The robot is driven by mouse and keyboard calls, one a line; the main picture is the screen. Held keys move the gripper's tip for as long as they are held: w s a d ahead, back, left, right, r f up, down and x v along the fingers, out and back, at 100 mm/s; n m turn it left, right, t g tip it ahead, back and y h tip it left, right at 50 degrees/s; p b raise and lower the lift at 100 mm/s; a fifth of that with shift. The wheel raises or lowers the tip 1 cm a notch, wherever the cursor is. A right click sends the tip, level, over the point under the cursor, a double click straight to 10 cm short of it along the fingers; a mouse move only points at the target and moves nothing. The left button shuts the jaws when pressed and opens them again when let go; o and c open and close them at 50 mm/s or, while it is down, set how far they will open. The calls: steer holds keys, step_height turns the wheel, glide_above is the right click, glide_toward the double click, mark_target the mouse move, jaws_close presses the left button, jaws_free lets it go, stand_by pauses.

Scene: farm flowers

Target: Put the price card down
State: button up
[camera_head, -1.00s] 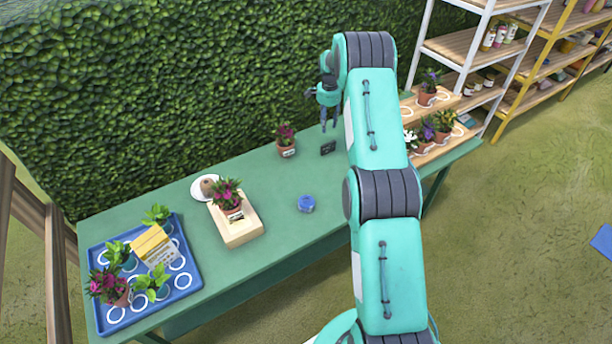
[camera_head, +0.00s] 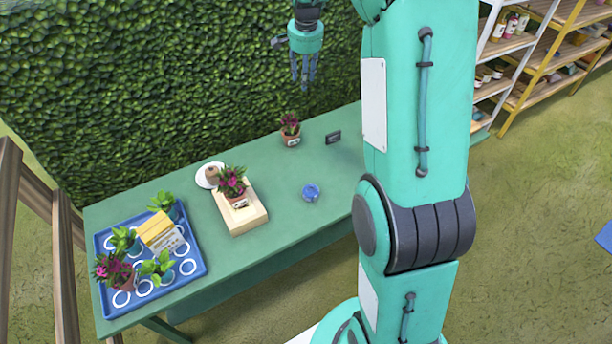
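The price card (camera_head: 333,137) is a small black card standing on the green table (camera_head: 285,178) near its back edge. It stands just to the right of a potted magenta flower (camera_head: 290,129). My gripper (camera_head: 303,84) is raised well above the table in front of the hedge, with its fingers pointing down. It is apart from the card and nothing shows between its fingers. The fingers are small and close together, so I cannot tell how far they are open.
A wooden box (camera_head: 244,217) with a potted flower, a white plate (camera_head: 206,178) and a blue round item (camera_head: 311,192) are on the table. A blue tray (camera_head: 193,270) of several plants is at left. My arm covers the table's right end.

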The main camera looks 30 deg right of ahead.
steer(key=s+a+r+n+t, duration=0.1)
steer(key=s+a+r+n, duration=0.1)
steer(key=s+a+r, duration=0.4)
steer(key=s+a+r+n, duration=0.25)
steer(key=s+a, duration=0.25)
steer(key=s, duration=0.3)
steer(key=s+a+r+n+t, duration=0.1)
steer(key=s+a+r, duration=0.35)
steer(key=s, duration=0.25)
steer(key=s+a+f+n, duration=0.1)
steer(key=s+a+n, duration=0.1)
steer(key=s, duration=0.5)
steer(key=s+a+f+n+t, duration=0.1)
steer(key=s+a, duration=0.3)
steer(key=s, duration=0.4)
steer(key=s+a+f+n, duration=0.1)
steer(key=s+a+n, duration=0.2)
steer(key=s, duration=0.4)
steer(key=shift+s+a+f+t+y, duration=0.15)
steer(key=shift+s+f+t+y, duration=0.15)
steer(key=shift+s+f, duration=0.1)
steer(key=shift+f, duration=0.15)
